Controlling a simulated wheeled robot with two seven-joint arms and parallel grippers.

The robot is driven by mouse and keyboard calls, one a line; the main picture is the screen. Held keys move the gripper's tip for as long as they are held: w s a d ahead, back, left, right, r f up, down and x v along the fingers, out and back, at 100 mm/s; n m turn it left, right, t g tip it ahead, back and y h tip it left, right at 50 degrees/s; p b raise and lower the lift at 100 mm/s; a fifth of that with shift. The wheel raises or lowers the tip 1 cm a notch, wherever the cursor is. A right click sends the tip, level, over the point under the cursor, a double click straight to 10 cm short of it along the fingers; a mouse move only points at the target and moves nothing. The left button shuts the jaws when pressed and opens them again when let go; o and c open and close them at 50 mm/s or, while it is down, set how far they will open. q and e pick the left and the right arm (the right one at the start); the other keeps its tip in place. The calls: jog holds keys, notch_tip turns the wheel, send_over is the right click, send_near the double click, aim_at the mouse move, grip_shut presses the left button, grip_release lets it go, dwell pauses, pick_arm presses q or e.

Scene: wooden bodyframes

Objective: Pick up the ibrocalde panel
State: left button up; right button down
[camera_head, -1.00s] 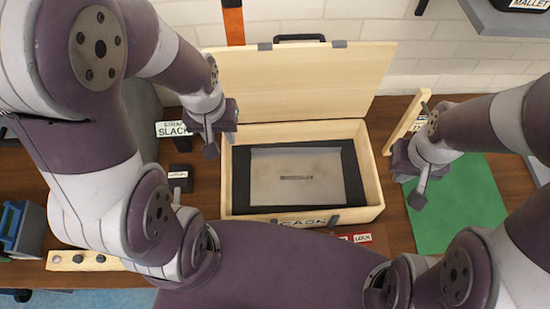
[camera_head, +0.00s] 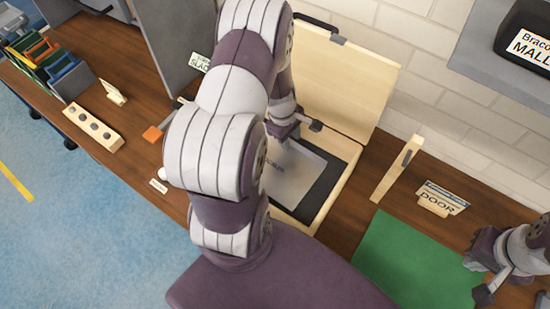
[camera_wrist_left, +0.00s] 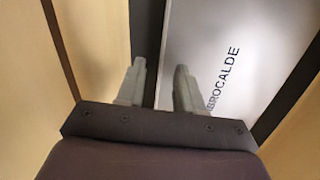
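The ibrocalde panel (camera_head: 297,185) is a flat grey plate lying in dark foam inside an open wooden case (camera_head: 338,188). In the left wrist view the panel (camera_wrist_left: 215,55) shows its printed name, partly cut off by the fingers. My left gripper (camera_head: 298,130) is over the case. In the left wrist view its two fingers (camera_wrist_left: 158,85) stand apart with nothing between them, one over the dark foam and one over the panel's left edge. Whether they touch the panel cannot be told. My left arm hides part of the case. My right gripper (camera_head: 492,270) is at the far right, away from the panel.
The case's raised lid (camera_head: 345,85) stands behind. A green mat (camera_head: 415,265), an upright wooden piece (camera_head: 398,168) and a DOOR label (camera_head: 437,202) are to the right. A holed wooden block (camera_head: 93,127) and an orange piece (camera_head: 152,134) are at left. A grey shelf (camera_head: 480,60) overhangs the upper right.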

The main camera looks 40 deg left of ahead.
pick_arm(q)
jog(key=shift+a+f, duration=0.25)
jog(key=shift+a, duration=0.2)
jog(key=shift+d, duration=0.15)
jog(key=c, duration=0.6)
jog(key=shift+d+r, duration=0.1)
jog(key=shift+d, duration=0.05)
grip_shut()
pick_arm(e)
jog(key=shift+s+a, duration=0.1)
jog(key=shift+a, duration=0.15)
jog(key=shift+a, duration=0.1)
